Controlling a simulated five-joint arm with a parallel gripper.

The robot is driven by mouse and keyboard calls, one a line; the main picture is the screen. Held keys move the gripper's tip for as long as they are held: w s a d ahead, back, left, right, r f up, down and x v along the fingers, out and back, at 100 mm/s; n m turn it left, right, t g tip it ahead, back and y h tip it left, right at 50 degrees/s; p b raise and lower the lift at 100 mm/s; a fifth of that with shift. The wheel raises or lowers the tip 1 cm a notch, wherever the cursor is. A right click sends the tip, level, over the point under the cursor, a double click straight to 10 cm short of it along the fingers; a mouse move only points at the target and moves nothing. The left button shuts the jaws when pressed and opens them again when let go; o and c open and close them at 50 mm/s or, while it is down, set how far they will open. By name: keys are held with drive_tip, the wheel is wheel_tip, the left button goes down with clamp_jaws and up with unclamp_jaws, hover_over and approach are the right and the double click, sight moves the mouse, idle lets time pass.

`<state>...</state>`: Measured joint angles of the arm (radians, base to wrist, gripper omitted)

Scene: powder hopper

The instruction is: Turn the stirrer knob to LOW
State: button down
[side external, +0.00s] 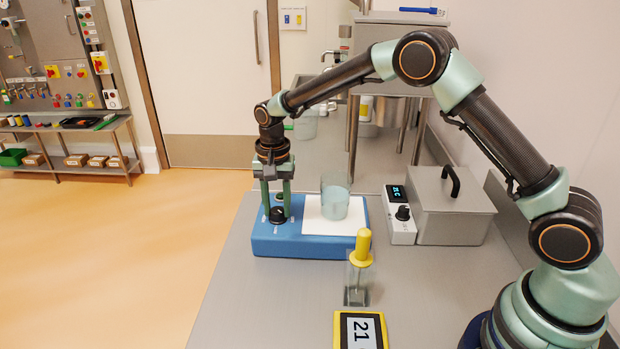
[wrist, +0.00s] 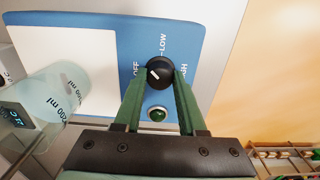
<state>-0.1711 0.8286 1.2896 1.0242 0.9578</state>
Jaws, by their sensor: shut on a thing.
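The black stirrer knob (side external: 277,215) is on the left part of the blue stirrer base (side external: 300,246). In the wrist view the knob (wrist: 160,68) has a white pointer mark on its left side, nearest the OFF label (wrist: 136,70). The LOW label (wrist: 163,43) is above the knob in that view, and the partly covered HIGH label (wrist: 184,70) is to its right. My gripper (side external: 276,208) points straight down, with its green fingers on either side of the knob. It is shut on the knob, as the wrist view (wrist: 159,78) also shows.
A beaker (side external: 335,203) of pale liquid stands on the base's white plate (side external: 318,222). A round green button or lamp (wrist: 157,113) is between my fingers. A white control box (side external: 400,222), metal box (side external: 452,208), yellow-handled tool in a clear holder (side external: 361,262) and yellow-framed display (side external: 360,330) are nearby.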

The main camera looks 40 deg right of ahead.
sight(278, 209)
drive_tip(key=m, duration=0.4)
drive_tip(key=shift+r+m, duration=0.1)
drive_tip(key=shift+m, duration=2.2)
drive_tip(key=shift+d, duration=0.1)
drive_tip(key=shift+c, duration=2.4)
unclamp_jaws()
wheel_tip(278, 209, up, 12)
drive_tip(key=shift+r, duration=0.1)
